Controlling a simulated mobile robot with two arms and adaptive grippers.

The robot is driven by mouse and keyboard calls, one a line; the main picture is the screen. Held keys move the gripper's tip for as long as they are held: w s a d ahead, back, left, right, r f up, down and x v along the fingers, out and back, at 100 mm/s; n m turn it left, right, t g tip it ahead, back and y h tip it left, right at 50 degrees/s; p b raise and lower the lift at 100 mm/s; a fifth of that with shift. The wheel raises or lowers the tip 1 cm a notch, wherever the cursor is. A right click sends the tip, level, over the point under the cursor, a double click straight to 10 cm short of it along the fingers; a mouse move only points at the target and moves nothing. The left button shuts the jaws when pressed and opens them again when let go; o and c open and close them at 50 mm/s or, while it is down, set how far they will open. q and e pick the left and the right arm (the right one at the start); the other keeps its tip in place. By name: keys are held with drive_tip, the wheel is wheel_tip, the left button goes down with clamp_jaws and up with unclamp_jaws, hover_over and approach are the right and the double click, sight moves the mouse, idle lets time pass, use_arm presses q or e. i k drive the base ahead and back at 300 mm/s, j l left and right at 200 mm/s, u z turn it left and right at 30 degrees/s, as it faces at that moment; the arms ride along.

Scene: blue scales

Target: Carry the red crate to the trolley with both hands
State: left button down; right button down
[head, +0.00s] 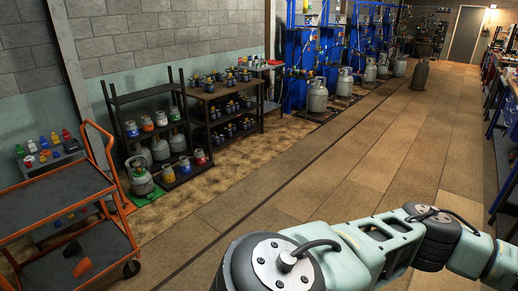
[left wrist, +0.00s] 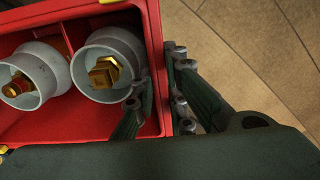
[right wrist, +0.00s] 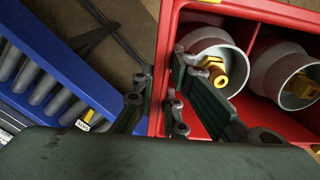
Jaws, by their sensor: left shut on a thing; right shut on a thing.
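The red crate shows in the left wrist view (left wrist: 88,14) and the right wrist view (right wrist: 270,10), but not in the head view. It holds grey-collared cylinders with brass valves (left wrist: 105,72). My left gripper (left wrist: 158,70) is shut on one crate wall, one finger inside and one outside. My right gripper (right wrist: 162,68) is shut on another crate wall in the same way. The trolley (head: 48,202), with an orange frame and dark shelves, stands at the left of the head view. Its top shelf looks bare; a small orange item (head: 82,267) lies on its lower shelf.
The wooden floor (head: 250,190) right of the trolley is open. A blue rack with grey tubes (right wrist: 75,98) is beside the crate in the right wrist view.

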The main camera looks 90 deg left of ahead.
sight(43, 199)
drive_tip(key=u, duration=4.1)
drive_tip(key=i+u, duration=0.2)
drive_tip(key=i, duration=2.15)
drive_tip(key=i+u, duration=0.25)
drive_tip(key=i, duration=0.4)
